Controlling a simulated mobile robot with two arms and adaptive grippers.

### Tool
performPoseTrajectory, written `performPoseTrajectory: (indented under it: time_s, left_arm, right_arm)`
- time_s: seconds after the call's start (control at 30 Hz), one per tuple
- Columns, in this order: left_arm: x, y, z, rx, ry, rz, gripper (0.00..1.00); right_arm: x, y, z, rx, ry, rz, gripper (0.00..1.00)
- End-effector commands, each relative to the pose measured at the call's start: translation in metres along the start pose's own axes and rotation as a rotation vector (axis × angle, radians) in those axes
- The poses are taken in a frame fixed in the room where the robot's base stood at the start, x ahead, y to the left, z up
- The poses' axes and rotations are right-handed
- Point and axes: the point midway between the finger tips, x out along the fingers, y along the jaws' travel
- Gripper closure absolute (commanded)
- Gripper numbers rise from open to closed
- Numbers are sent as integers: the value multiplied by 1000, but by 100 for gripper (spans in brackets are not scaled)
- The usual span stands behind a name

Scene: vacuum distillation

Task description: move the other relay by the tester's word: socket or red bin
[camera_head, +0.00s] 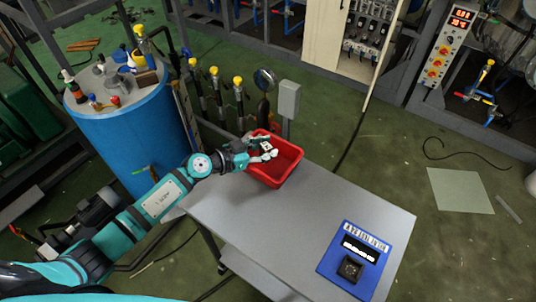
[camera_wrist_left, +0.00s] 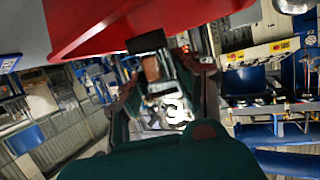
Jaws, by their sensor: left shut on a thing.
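My left gripper (camera_head: 263,150) is over the left side of the red bin (camera_head: 283,176). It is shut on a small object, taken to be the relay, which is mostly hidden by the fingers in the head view. In the left wrist view a small black and brown block (camera_wrist_left: 151,68) shows between the dark fingers, close to the red bin wall (camera_wrist_left: 110,25). The blue tester (camera_head: 340,262) lies at the table's front right, with a lit display (camera_head: 359,249) too small to read and a black socket part (camera_head: 350,268). My right gripper is not in view.
The grey table (camera_head: 300,222) is clear between bin and tester. A blue drum (camera_head: 140,130) with bottles on top stands to the left. Pipes with yellow-topped valves (camera_head: 215,88) and a grey box on a post (camera_head: 289,98) stand behind the bin.

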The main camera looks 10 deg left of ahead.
Motion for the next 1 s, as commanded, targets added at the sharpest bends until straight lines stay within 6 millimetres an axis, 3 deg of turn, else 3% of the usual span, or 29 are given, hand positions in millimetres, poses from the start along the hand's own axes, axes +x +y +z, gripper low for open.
performPoseTrajectory:
  time_s: [0.1, 0.23, 0.5, 1.0]
  left_arm:
    - [14, -11, -2, 1, 1, -1, 100]
    - [19, -14, -1, 1, 0, 0, 100]
    - [29, -13, 32, -2, 0, -1, 100]
    - [30, -13, 37, 0, 0, 0, 100]
  right_arm:
    - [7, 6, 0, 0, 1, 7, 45]
    - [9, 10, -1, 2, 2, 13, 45]
    - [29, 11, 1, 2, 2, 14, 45]
    - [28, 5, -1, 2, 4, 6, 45]
